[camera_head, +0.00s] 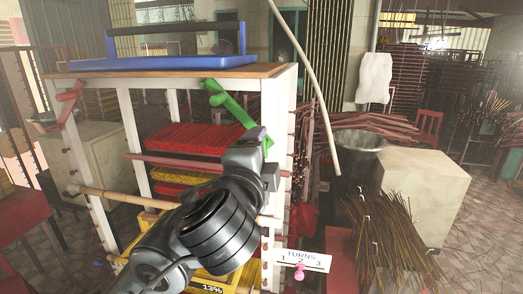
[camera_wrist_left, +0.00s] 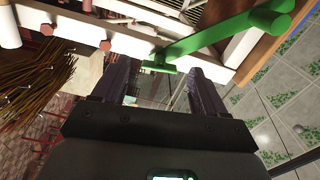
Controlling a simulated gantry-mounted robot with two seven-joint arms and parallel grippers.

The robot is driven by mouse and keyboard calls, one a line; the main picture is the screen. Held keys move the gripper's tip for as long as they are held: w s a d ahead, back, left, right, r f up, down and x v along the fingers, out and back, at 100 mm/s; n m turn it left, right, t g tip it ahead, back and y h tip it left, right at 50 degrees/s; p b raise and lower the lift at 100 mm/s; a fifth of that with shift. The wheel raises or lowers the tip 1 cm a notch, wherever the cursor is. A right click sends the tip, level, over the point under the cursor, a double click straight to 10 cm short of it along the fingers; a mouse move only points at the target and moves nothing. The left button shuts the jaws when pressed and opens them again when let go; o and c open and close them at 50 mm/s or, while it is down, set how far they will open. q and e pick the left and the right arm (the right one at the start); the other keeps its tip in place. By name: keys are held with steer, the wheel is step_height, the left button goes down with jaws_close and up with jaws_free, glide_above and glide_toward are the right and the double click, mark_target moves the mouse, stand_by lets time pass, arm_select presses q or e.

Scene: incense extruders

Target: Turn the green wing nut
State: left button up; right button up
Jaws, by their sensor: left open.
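The green wing nut (camera_head: 230,105) is at the upper right front corner of the white frame, just below the wooden top. It slants from upper left to lower right. In the left wrist view the green wing nut (camera_wrist_left: 217,34) crosses ahead of the fingers, with its near end in front of the gap between them. My left gripper (camera_head: 259,141) is at the lower right end of the nut. In the wrist view my left gripper (camera_wrist_left: 158,78) is open, its fingers apart. Whether they touch the nut is unclear. My right gripper is out of view.
A red wing nut (camera_head: 66,100) is on the frame's left side. A blue tray (camera_head: 165,63) sits on the wooden top (camera_head: 268,71). A "TURNS 1 2 3" sign (camera_head: 303,260) has a pink marker (camera_head: 299,271) near 2. Incense bundles (camera_head: 390,240) stand to the right.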

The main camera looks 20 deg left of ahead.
arm_select(q)
steer(key=s+d, duration=0.1)
steer(key=s, duration=0.7)
steer(key=shift+s+d, duration=0.25)
steer(key=shift+s, duration=0.05)
